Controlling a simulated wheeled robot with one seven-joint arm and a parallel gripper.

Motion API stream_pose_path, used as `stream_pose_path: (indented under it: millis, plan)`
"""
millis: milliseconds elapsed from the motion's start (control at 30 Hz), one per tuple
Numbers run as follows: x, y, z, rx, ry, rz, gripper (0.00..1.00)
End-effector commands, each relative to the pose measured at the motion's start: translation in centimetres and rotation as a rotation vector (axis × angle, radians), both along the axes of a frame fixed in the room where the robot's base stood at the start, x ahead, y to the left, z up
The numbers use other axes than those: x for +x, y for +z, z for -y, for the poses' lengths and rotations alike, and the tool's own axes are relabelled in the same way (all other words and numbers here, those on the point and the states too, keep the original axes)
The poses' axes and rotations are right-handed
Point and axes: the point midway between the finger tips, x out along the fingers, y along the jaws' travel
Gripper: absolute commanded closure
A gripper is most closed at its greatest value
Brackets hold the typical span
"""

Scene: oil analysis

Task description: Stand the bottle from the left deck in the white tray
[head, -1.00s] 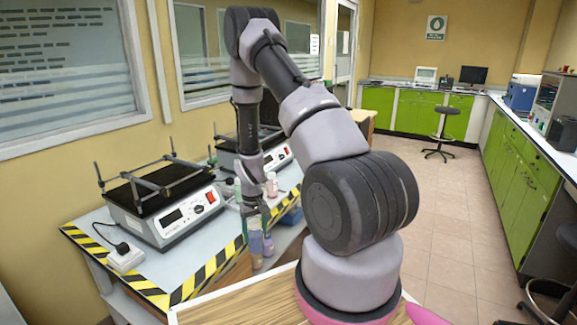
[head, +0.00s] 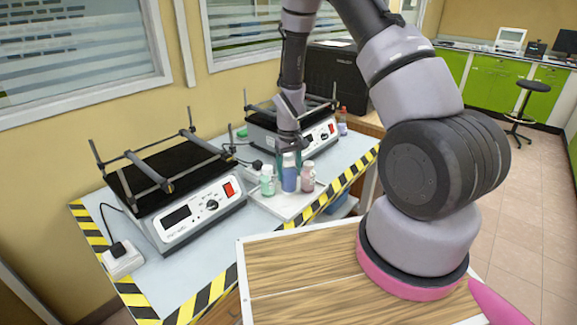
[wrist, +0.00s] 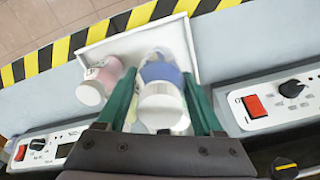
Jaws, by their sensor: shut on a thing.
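My gripper (head: 289,160) points down over the white tray (head: 296,209) on the blue-grey table. Its green fingers are shut on a bottle with a blue body and white cap (head: 289,180), held upright. In the wrist view this bottle (wrist: 160,100) sits between the fingers, with the tray (wrist: 189,52) beneath. I cannot tell whether its base touches the tray. A pink bottle (head: 308,178) stands in the tray to its right, and a green bottle with a white cap (head: 267,181) to its left. The green one is mostly hidden in the wrist view.
Two shaker machines with black platforms and metal bars stand on the table, one at the left (head: 180,195) and one behind my gripper (head: 318,134). A small bottle with a red cap (head: 342,122) is by the rear one. Black-yellow tape (head: 337,190) marks the table edge.

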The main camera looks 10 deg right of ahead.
Motion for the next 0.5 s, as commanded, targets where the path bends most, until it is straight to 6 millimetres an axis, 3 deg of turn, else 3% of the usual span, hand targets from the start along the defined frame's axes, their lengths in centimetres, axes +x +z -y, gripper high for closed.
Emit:
stream_pose_path:
  millis: [500]
  plan:
    - [0.0, -5.3, 0.1, 0.000, -0.001, -0.001, 0.99]
